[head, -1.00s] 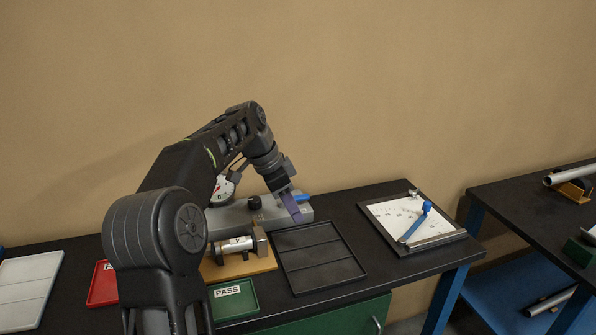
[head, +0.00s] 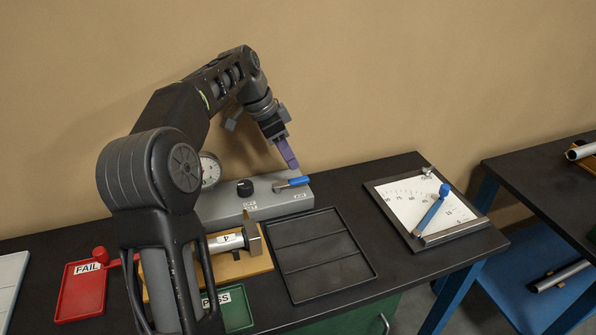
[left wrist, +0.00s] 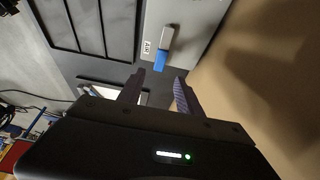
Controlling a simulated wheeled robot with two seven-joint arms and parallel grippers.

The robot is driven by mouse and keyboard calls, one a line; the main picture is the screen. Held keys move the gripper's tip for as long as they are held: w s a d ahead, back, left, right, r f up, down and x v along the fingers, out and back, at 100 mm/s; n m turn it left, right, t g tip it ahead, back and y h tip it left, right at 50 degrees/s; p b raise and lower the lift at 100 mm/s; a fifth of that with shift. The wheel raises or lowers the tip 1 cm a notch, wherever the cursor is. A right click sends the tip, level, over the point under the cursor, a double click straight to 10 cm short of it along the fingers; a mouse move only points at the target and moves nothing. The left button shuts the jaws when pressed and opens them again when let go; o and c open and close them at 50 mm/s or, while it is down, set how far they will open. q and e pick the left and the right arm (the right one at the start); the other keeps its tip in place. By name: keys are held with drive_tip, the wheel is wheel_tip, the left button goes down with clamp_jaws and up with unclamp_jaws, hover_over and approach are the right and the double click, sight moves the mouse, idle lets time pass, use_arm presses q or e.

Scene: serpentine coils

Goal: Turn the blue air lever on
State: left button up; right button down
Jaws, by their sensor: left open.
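The blue air lever (head: 291,183) sits on a grey panel box (head: 258,206) at the back of the bench, its handle lying roughly along the box's length. In the left wrist view the blue lever (left wrist: 161,60) has a silver base and an AIR label beside it. My left gripper (head: 291,164) is open, its purple fingers pointing down just above and behind the lever. In the left wrist view the open fingers (left wrist: 159,76) lie just beyond the lever's blue end, with no visible grip on it. My right gripper is in neither view.
A black knob (head: 245,188) and a dial gauge (head: 210,170) stand left of the lever. A black divided tray (head: 346,274) lies in front. A white scale plate with a blue arm (head: 433,207) lies to the right. The wall is close behind.

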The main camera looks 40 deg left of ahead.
sight(302, 178)
use_arm(q)
drive_tip(key=p+x, duration=0.1)
drive_tip(key=x, duration=0.6)
drive_tip(key=shift+w+d+f, duration=0.1)
drive_tip(key=shift+f, duration=0.05)
drive_tip(key=shift+c, duration=0.5)
clamp_jaws()
idle(0.8)
